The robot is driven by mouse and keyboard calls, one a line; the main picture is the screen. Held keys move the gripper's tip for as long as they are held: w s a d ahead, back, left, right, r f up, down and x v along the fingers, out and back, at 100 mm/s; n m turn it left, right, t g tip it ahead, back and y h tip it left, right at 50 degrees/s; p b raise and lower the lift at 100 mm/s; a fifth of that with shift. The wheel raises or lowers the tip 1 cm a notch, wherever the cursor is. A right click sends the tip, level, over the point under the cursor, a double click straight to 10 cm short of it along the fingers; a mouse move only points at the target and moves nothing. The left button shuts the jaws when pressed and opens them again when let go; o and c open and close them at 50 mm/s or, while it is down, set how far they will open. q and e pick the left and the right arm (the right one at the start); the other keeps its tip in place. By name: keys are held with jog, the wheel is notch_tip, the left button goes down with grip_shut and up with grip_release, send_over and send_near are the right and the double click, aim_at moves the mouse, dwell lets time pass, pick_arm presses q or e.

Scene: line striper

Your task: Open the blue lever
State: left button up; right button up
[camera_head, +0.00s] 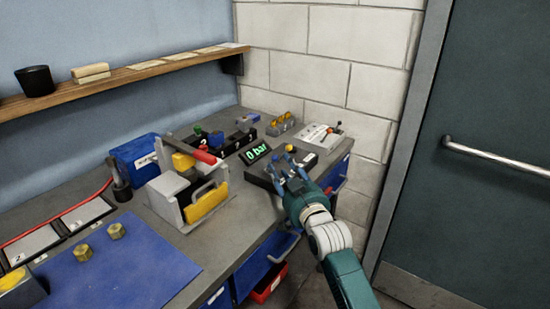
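My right gripper (290,167) reaches in from the lower right over a dark box on the bench. Its fingers look spread, and no object shows between them. A yellow knob (290,148) shows just beyond the fingers. A small blue part (216,139) stands on the black block behind the pressure display; it may be the blue lever, but it is too small to be sure. The lever could also be hidden by my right gripper, whose fingers look bluish too. My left gripper is not in view.
A grey and yellow machine with a red handle (205,157) stands left of the display. A blue box (136,158), a blue mat (110,275) and brass nuts (116,231) lie farther left. A panel with a small lever (318,135) is at the back right.

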aim_at(276, 160)
jog(key=x, duration=0.6)
jog(key=shift+w+a, duration=0.15)
jog(key=shift+w, duration=0.1)
grip_shut()
